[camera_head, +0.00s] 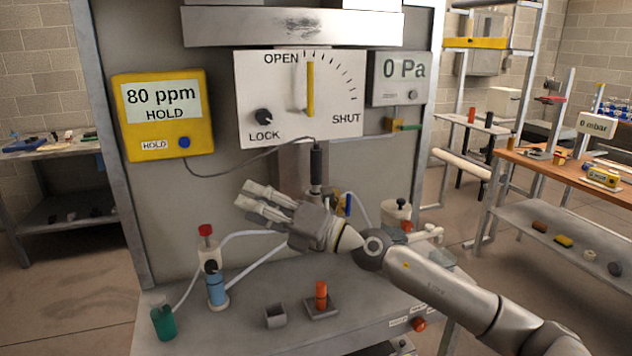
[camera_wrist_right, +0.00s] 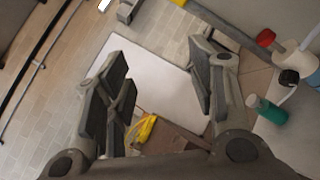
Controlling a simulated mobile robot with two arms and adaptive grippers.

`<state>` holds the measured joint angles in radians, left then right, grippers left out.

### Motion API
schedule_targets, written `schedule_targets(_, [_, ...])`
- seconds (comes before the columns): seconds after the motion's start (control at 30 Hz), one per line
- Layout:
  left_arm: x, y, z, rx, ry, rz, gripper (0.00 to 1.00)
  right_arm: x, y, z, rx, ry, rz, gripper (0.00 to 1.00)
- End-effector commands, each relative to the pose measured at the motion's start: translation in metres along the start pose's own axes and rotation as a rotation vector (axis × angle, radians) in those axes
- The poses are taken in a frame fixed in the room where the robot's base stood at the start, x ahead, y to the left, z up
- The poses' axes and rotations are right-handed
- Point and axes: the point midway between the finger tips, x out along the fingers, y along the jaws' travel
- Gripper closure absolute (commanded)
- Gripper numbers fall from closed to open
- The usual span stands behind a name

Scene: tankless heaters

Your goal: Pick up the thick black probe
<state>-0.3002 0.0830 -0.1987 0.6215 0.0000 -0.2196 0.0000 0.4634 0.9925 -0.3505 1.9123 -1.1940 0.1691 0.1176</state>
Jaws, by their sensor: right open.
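The thick black probe (camera_head: 316,166) stands upright against the grey panel below the OPEN/SHUT dial in the head view. A thin cable runs from its top to the yellow 80 ppm meter (camera_head: 162,114). My right gripper (camera_head: 258,203) is to the left of the probe and lower in the picture, its fingers pointing left. In the right wrist view the same gripper (camera_wrist_right: 160,95) is open, with nothing between its fingers and the floor beyond. The probe does not show in the wrist view. My left gripper is not in view.
On the bench are a blue bottle (camera_head: 216,286), a green bottle (camera_head: 163,322), a red-capped bottle (camera_head: 207,248), an orange cylinder (camera_head: 321,294) in a holder and a small grey cup (camera_head: 275,316). White tubes run behind the bottles. The bench front is mostly clear.

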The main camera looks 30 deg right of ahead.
Motion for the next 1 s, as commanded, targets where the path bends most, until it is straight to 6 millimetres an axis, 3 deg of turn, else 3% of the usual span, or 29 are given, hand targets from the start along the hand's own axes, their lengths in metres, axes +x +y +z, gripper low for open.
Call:
schedule_targets(0.03, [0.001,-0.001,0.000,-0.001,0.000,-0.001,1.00,-0.003,0.003,0.018,-0.153,0.068,-0.044,0.49])
schedule_targets(0.2, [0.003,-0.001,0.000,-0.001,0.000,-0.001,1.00,-0.037,-0.015,0.078,-0.544,0.247,-0.297,0.49])
schedule_targets(0.4, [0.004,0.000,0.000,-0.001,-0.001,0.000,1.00,-0.096,-0.030,0.153,-0.765,0.316,-0.596,0.49])
schedule_targets(0.5, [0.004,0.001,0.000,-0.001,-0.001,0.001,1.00,-0.113,-0.032,0.173,-0.804,0.324,-0.675,0.49])
schedule_targets(0.63, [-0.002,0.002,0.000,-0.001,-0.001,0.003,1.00,-0.113,-0.039,0.181,-0.813,0.329,-0.709,0.49])
schedule_targets(1.0, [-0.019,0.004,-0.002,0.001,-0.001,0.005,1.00,-0.080,-0.069,0.180,-0.815,0.329,-0.707,0.49])
